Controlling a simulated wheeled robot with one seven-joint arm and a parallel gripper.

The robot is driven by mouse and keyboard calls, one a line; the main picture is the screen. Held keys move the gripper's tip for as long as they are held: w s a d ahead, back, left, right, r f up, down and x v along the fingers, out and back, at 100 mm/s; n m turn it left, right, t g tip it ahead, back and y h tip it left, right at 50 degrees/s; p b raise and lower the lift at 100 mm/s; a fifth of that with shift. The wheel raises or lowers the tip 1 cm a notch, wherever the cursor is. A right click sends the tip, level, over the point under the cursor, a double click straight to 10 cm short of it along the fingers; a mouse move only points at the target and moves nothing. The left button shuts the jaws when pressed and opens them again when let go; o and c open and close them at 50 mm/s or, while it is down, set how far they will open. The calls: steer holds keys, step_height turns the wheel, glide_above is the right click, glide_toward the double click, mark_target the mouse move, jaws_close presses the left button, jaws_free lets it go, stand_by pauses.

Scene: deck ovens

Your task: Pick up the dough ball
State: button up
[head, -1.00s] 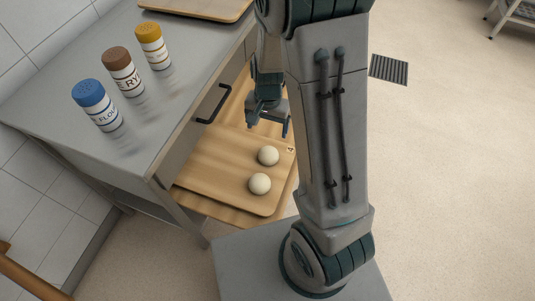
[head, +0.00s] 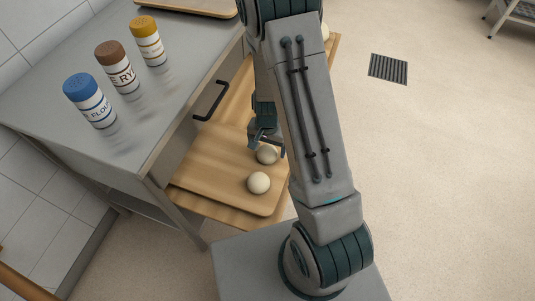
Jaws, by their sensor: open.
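Two pale round dough balls lie on a wooden board (head: 205,180) that rests on a pulled-out wooden surface beside the counter. The nearer dough ball (head: 258,183) is in full view. The farther dough ball (head: 266,156) is partly covered by my gripper (head: 267,146). My gripper is open and points down, with its fingers at the far upper side of that ball. I cannot tell whether the fingers touch it or straddle it. Part of another pale round thing (head: 325,31) shows behind my arm at the far end.
A steel counter (head: 130,130) with a dark handle (head: 211,101) stands at the left. On it are blue-lidded (head: 90,100), brown-lidded (head: 119,69) and yellow-lidded (head: 148,41) shakers and a wooden board (head: 195,5). Open floor with a drain grate (head: 388,69) lies to the right.

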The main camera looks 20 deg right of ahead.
steer(key=shift+f, duration=1.25)
steer(key=c, duration=1)
steer(key=shift+c, duration=0.2)
steer(key=shift+r, duration=0.15)
